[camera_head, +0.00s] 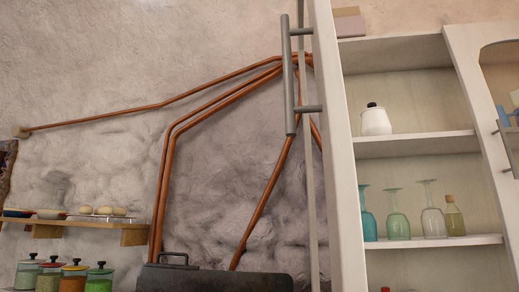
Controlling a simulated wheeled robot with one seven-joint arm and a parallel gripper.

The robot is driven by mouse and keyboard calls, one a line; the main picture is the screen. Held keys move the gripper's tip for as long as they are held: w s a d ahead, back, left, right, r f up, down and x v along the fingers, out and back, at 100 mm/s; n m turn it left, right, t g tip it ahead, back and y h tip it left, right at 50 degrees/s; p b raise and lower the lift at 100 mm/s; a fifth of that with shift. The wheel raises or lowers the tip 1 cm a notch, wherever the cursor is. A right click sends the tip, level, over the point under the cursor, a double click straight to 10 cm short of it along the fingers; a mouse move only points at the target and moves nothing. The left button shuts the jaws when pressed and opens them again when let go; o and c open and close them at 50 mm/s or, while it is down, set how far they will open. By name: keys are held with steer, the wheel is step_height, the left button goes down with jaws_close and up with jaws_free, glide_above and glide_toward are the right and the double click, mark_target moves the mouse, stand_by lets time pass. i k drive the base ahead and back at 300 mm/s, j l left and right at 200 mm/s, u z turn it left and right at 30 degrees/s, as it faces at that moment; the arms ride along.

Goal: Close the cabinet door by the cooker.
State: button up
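The pale cabinet door (340,150) stands open and is seen nearly edge-on, left of the open shelves. Its long grey bar handle (290,80) sticks out to the left on two posts. The cabinet (415,144) shows its inside to the right of the door. A dark metal body with a small handle, which looks like the cooker (215,279), shows at the bottom, left of the door; its lower part is cut off. My gripper is not in view.
The shelves hold a white jar (376,121), several glasses (397,220) and a small bottle (453,216). A glazed door with a handle (507,148) is at the right edge. Copper pipes (165,170) run along the wall. A wooden shelf (133,237) and several spice jars (73,276) are at left.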

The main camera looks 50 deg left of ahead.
mark_target(337, 253)
steer(key=k+j+u, duration=0.1)
steer(key=u, duration=0.25)
steer(key=j+u, duration=0.1)
steer(key=u, duration=0.3)
steer(key=k+j+u, duration=0.15)
steer(key=u, duration=0.2)
